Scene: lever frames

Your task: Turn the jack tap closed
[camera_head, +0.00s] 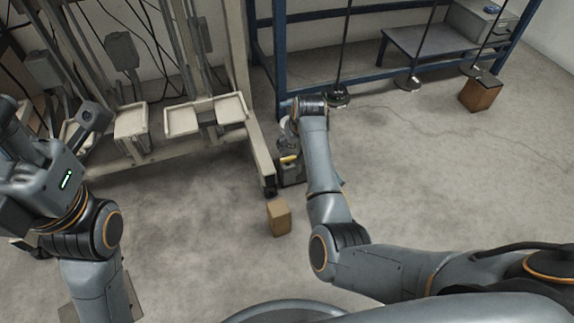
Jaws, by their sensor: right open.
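A small dark grey jack (292,174) with a yellow part on top stands on the floor beside the foot of the pale frame. I cannot make out its tap, which is small and partly behind my right arm. My right gripper (287,132) is open, just above and behind the yellow part, and is partly hidden by its own wrist. I cannot tell whether it touches the jack. My left arm is folded at the left edge, far from the jack, and its gripper fingers cannot be made out.
A small cardboard box (279,217) lies on the floor in front of the jack. The pale frame (256,150) with trays stands left of it, and a blue rack (281,60) behind. A brown box (480,94) sits at the right. The floor at centre right is clear.

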